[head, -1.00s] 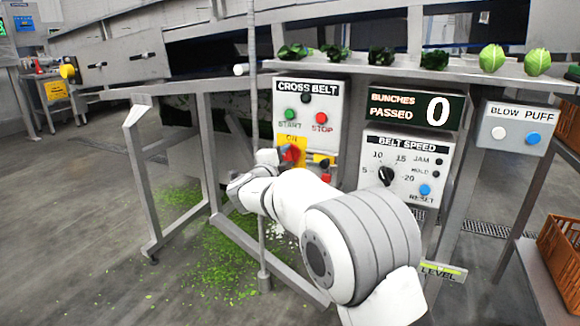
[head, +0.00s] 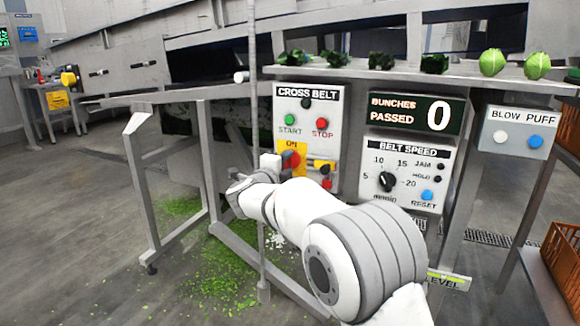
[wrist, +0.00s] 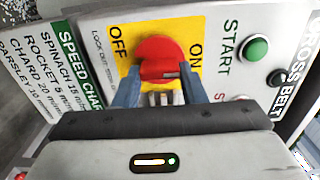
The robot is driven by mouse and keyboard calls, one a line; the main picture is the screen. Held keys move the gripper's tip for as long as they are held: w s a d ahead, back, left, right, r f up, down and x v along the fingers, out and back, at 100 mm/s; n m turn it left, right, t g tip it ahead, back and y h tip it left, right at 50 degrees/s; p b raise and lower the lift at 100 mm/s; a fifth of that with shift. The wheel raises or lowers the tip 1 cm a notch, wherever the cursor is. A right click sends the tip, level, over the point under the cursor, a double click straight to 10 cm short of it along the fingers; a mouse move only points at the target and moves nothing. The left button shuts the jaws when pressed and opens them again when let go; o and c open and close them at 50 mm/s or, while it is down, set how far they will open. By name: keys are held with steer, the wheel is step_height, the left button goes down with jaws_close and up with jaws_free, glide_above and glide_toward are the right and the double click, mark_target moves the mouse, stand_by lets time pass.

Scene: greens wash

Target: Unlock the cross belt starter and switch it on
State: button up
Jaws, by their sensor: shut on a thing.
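The cross belt starter (head: 335,100) is a pale box with a green START button (head: 290,118), a red STOP button (head: 321,122) and a yellow plate (head: 301,150). In the wrist view a red rotary knob (wrist: 158,52) sits on that plate between the words OFF and ON. My gripper (wrist: 160,82) is shut on the red knob, one blue-grey finger on each side. In the head view my gripper (head: 276,162) partly covers the plate. A small yellow and black piece (head: 320,165) with red below it sits right of the plate; I cannot tell whether it is a padlock.
A belt speed panel (head: 405,160) and a bunches counter reading 0 (head: 416,112) stand right of the starter. A blow puff box (head: 517,131) is farther right. A vertical post (head: 253,90) rises just left of the starter. Heads of greens lie on the ledge above.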

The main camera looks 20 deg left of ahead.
steer(key=o, duration=1)
steer(key=s+p, duration=0.2)
steer(key=s, duration=0.5)
steer(key=shift+s+a, duration=0.3)
steer(key=shift+s, duration=0.05)
